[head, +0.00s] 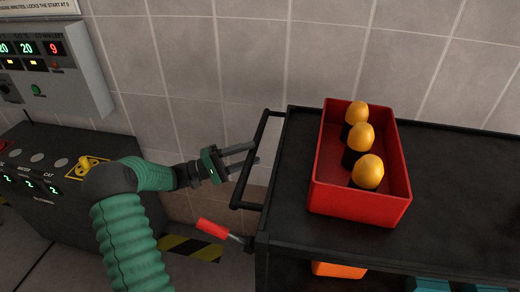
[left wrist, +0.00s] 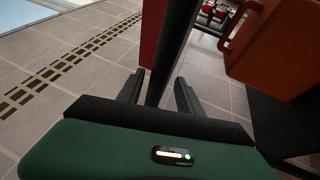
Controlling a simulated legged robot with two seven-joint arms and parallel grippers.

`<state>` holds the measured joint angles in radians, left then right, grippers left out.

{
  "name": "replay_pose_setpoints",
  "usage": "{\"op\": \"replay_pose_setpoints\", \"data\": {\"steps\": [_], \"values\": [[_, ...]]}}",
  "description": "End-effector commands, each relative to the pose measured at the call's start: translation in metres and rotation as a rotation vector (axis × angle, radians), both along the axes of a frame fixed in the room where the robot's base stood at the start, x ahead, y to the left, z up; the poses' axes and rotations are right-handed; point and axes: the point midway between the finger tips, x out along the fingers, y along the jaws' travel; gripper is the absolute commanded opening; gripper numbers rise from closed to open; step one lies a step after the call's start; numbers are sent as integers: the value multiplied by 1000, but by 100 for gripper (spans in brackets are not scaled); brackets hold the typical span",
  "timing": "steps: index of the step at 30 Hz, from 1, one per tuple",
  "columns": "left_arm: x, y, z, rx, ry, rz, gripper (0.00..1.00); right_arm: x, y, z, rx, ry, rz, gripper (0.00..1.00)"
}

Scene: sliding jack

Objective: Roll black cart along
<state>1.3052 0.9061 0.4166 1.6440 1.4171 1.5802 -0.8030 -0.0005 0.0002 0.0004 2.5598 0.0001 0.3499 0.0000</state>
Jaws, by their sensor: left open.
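The black cart (head: 440,205) stands at the right in the head view. Its black side handle (head: 241,185) sticks out from the left end. My left gripper (head: 253,154) is at the middle of this handle, fingers pointing right. In the left wrist view, my left gripper (left wrist: 160,95) is open, with a dark bar (left wrist: 172,60), likely the handle, running between its fingers. I see no closing on the bar and cannot tell whether a finger touches it. My right gripper is not in view.
A red bin (head: 358,204) with several orange-topped black objects sits on the cart. A red-gripped lever (head: 212,228) juts out below the handle. An orange container (head: 338,270) is on the lower shelf. A control console (head: 60,180) stands left, before the tiled wall (head: 220,60).

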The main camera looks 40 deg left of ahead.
Motion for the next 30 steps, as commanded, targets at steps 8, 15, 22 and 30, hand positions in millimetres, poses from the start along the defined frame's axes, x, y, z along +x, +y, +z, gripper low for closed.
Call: {"op": "replay_pose_setpoints", "data": {"steps": [8, 15, 22, 30], "values": [[31, -16, 6, -8, 0, 1, 43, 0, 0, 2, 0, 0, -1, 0], [32, -18, 7, -8, 0, 2, 43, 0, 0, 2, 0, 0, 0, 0], [32, -22, 9, -3, 0, 1, 17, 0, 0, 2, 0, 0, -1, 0], [32, -19, 8, -7, -1, -2, 0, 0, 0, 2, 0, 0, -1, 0]]}}
